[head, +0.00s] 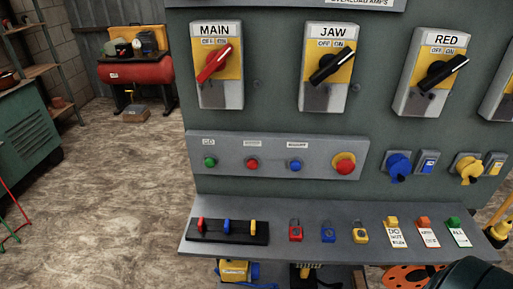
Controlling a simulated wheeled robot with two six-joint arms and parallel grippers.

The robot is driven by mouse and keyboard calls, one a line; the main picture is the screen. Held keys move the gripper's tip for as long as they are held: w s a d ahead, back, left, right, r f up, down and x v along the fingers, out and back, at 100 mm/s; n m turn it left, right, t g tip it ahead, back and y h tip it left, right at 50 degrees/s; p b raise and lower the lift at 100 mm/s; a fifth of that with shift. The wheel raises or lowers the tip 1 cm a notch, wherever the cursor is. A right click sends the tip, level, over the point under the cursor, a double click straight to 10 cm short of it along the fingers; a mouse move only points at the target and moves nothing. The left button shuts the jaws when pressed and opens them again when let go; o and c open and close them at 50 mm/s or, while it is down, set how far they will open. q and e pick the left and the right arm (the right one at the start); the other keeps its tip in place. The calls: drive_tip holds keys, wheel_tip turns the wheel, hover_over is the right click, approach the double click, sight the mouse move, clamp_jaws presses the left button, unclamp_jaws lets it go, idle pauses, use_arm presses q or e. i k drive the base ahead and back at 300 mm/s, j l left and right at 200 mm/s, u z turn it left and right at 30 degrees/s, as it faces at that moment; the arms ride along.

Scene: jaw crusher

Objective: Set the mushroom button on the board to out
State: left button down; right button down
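The mushroom button (345,166) is a large red head on a round yellow base, at the right end of the grey button strip on the board. I cannot tell from here whether it is pressed in or out. A dark rounded part at the bottom right corner is probably my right arm. No gripper fingers show in the head view.
The button strip (222,173) also holds small green, red and blue buttons. Rotary switches labelled MAIN (217,66), JAW (333,66) and RED (436,73) sit above. Blue (398,166) and yellow sockets are at right. A shelf (277,220) with padlocks and tags juts out below.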

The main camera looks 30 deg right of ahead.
sight(345, 167)
drive_tip(key=z, duration=1.65)
